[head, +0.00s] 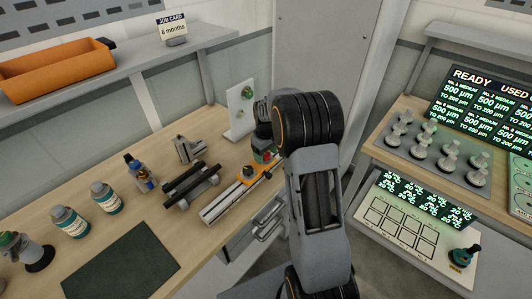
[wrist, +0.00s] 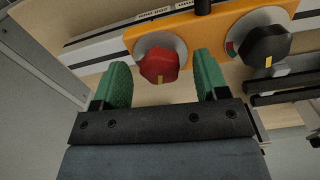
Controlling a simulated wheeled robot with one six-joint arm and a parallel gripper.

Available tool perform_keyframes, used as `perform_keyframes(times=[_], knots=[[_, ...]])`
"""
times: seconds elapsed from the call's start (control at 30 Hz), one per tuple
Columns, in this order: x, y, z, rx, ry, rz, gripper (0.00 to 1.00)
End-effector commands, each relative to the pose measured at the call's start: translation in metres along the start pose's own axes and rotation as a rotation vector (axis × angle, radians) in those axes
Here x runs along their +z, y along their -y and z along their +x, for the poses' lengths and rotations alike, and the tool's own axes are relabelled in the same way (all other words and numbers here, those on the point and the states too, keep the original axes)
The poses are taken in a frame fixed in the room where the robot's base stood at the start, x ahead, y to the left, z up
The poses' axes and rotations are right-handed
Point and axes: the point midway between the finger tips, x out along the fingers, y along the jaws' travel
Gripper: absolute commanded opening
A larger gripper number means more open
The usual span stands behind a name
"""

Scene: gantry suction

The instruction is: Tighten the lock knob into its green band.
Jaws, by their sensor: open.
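An orange carriage (wrist: 200,35) on a pale rail carries two knobs. The red knob (wrist: 160,64) has a yellow mark and sits on a grey disc. The black knob (wrist: 266,46) also has a yellow mark; green and red show at its disc's left edge. Which one is the lock knob is not labelled in view. My gripper (wrist: 161,80) is open, with green fingers either side of the red knob, apart from it as far as I can tell. In the head view the carriage (head: 262,173) and black knob (head: 248,172) show; my arm partly hides the gripper.
The rail (head: 222,207) lies near the bench's front edge. Dark bars on a stand (head: 190,186), a small bottle (head: 140,175) and two labelled jars stand left of it. A white upright panel (head: 240,112) stands behind. A dark mat (head: 120,262) lies at front left.

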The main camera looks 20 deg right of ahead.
Motion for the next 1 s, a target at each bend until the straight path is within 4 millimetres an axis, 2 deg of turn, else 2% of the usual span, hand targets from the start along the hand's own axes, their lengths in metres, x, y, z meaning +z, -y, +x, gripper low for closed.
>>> perform_keyframes(times=[0.07,0.53,0.67,1.0], knots=[[0.0,0.0,0.0,0.0,0.0,0.0,0.62],[0.0,-0.0001,-0.0003,0.0,0.0,0.0,0.18],[-0.0001,-0.0001,0.0006,0.001,0.0,0.038,0.18],[0.0,0.0003,0.0007,0.001,0.001,0.402,0.18]])
